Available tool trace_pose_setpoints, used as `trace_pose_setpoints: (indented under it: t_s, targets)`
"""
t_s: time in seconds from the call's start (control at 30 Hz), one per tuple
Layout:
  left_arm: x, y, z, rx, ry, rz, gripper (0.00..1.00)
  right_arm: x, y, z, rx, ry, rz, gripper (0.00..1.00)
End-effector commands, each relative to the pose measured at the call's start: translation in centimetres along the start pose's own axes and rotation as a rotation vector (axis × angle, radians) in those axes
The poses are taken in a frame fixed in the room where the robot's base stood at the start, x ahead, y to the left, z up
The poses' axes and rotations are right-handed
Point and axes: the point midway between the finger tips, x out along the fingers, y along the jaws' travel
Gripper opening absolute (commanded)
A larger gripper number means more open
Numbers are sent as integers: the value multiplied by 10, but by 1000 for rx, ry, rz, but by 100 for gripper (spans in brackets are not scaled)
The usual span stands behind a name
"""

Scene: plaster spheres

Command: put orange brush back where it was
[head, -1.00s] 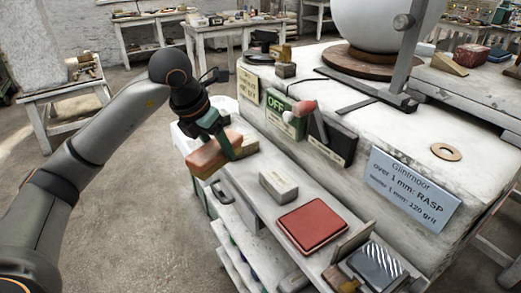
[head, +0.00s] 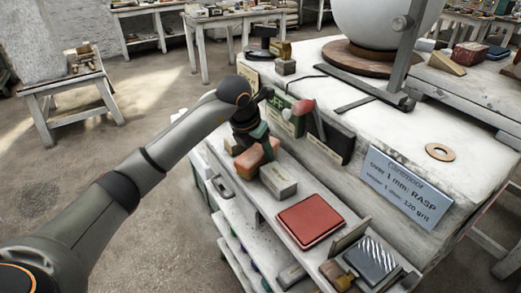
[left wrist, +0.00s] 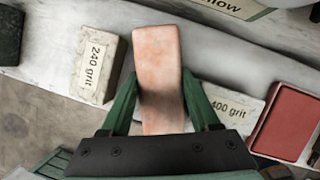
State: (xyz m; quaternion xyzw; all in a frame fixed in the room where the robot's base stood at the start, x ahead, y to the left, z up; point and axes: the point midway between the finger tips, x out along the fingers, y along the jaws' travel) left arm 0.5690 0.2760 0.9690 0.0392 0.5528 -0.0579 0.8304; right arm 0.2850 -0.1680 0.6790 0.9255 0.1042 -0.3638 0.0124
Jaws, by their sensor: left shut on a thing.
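The orange brush (head: 257,158) is a long orange-pink block; it also shows lengthwise between the green fingers in the left wrist view (left wrist: 157,68). My left gripper (head: 260,138) is shut on it, from above, over the narrow pale ledge (head: 345,212). In the head view the brush is just behind and left of a grey block (head: 278,180). I cannot tell whether the brush touches the ledge. In the left wrist view a pale block marked 240 grit (left wrist: 100,66) lies to its left, and a 400 grit label (left wrist: 230,104) to its right. My right gripper is not in view.
A red pad (head: 310,221) lies further along the ledge, with a striped block (head: 374,263) past it. The plaster-covered bench (head: 400,125) rises behind, with signs on its side and a large white sphere (head: 385,22) on top.

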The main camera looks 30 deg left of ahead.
Motion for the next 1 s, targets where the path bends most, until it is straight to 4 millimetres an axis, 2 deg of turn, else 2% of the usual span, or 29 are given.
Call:
trace_pose_setpoints:
  t_s: [0.4, 0.43, 0.53, 0.83, 1.0]
  targets:
    - [8, -1, 0, -1, -2, 0, 18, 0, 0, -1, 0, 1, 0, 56]
    - [8, -1, 0, -1, -1, 0, 63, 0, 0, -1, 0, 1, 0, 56]
    - [7, -1, 0, -1, -1, -1, 75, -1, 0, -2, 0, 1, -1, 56]
    - [4, -2, 2, -1, -2, -1, 75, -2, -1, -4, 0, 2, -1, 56]
    - [-16, -1, 3, 1, -6, 0, 75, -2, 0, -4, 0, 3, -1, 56]
